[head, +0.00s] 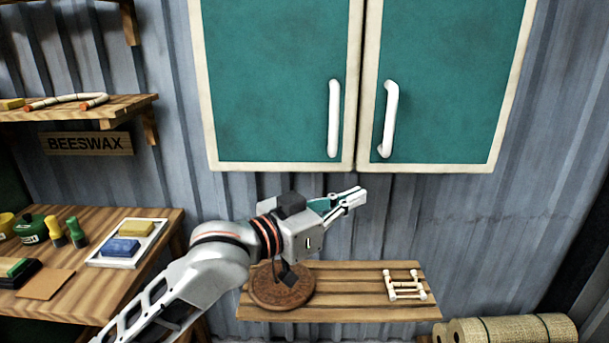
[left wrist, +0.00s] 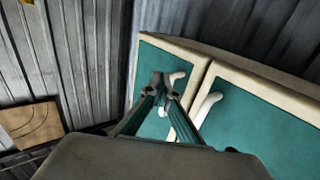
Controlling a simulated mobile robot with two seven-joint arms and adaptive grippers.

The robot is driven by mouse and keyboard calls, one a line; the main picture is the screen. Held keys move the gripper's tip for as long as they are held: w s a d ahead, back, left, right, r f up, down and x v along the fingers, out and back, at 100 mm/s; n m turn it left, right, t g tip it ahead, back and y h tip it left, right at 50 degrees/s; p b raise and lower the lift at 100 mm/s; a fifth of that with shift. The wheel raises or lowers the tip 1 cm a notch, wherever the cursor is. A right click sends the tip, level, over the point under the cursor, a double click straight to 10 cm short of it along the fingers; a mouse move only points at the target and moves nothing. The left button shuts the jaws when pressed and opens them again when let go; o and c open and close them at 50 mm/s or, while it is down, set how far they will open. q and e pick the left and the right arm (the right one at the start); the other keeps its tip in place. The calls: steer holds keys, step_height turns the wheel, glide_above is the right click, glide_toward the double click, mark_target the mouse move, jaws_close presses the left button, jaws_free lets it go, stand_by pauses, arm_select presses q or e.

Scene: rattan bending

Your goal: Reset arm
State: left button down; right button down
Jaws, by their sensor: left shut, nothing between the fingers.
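My left gripper (head: 357,194) is shut and empty. Its arm comes in from the lower left of the head view, and the fingers point right, below the green cabinet (head: 270,75) and above the slatted wooden shelf (head: 350,290). In the left wrist view the gripper (left wrist: 163,82) shows in front of the cabinet's doors and white handles. From these views I cannot tell how far the fingertips are from the cabinet. My right gripper is not in view.
A round brown disc (head: 268,288) and a small white frame (head: 405,285) lie on the slatted shelf. A wooden table (head: 100,290) at left holds a tray (head: 150,240) with yellow and blue blocks. Rolled woven material (head: 515,331) lies at lower right.

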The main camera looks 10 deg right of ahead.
arm_select(q)
steer(key=w+a+f+n+t+y, duration=0.1)
steer(key=a+f+n+t+y, duration=0.25)
steer(key=a+f, duration=0.75)
steer(key=w+a+f+n+t+y, duration=0.3)
steer(key=a+f, duration=0.5)
steer(key=f, duration=0.7)
steer(key=s+a+f+n+g+y, duration=0.2)
steer(key=s+a+f+y, duration=0.5)
steer(key=s+a+f, duration=1.4)
step_height(320, 180, down, 3)
steer(key=shift+s+a+g, duration=0.35)
steer(key=shift+s+a, duration=0.05)
steer(key=shift+a, duration=0.4)
steer(key=shift+n, duration=0.25)
